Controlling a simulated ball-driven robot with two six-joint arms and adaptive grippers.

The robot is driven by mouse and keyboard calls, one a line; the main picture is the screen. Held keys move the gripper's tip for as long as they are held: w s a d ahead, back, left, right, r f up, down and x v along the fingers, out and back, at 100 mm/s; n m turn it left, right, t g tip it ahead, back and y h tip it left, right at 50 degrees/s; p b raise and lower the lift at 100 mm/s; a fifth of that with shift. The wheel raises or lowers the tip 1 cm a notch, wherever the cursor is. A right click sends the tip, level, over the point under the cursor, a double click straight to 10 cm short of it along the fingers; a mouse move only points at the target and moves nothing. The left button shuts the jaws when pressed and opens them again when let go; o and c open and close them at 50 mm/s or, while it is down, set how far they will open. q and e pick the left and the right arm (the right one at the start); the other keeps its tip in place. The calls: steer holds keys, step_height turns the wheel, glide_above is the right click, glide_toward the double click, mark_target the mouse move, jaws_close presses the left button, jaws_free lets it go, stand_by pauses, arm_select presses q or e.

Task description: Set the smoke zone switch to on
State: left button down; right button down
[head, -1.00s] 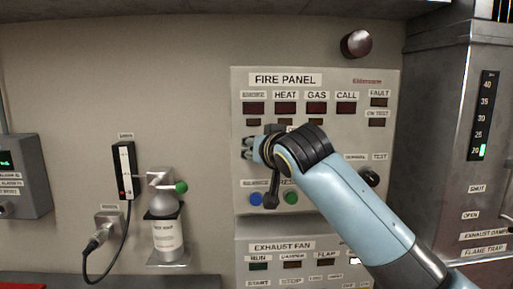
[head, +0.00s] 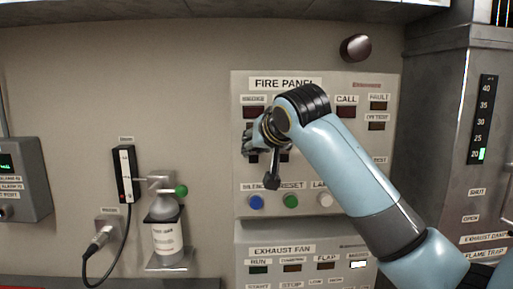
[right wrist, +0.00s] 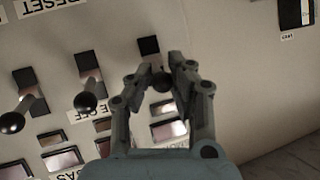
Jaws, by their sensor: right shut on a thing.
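The smoke zone switch is the leftmost toggle on the fire panel (head: 385,150), below the smoke label (head: 253,99). In the head view my right gripper (head: 249,141) covers it. The right wrist view shows the panel upside down. There my right gripper (right wrist: 163,75) is shut on the dark round knob of the smoke zone switch (right wrist: 163,82), between its fingertips. The switch's dark slot plate (right wrist: 149,47) shows beside the fingers. Which way its lever tilts is hard to tell. My left gripper is not in view.
Two neighbouring toggles, one near (right wrist: 86,102) and one farther (right wrist: 12,122), stand beside my fingers. Below are a blue button (head: 256,202) and a green button (head: 290,201). The exhaust fan panel (head: 240,275) sits underneath. A bottle (head: 165,235) hangs left.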

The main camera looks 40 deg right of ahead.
steer(key=c, duration=1.6)
jaws_free()
steer(key=shift+r, duration=0.3)
steer(key=o, duration=0.4)
steer(key=shift+w+a+f, duration=0.1)
steer(key=shift+w+f, duration=0.05)
steer(key=shift+o, duration=0.2)
steer(key=v, duration=1.2)
steer(key=shift+f, duration=0.15)
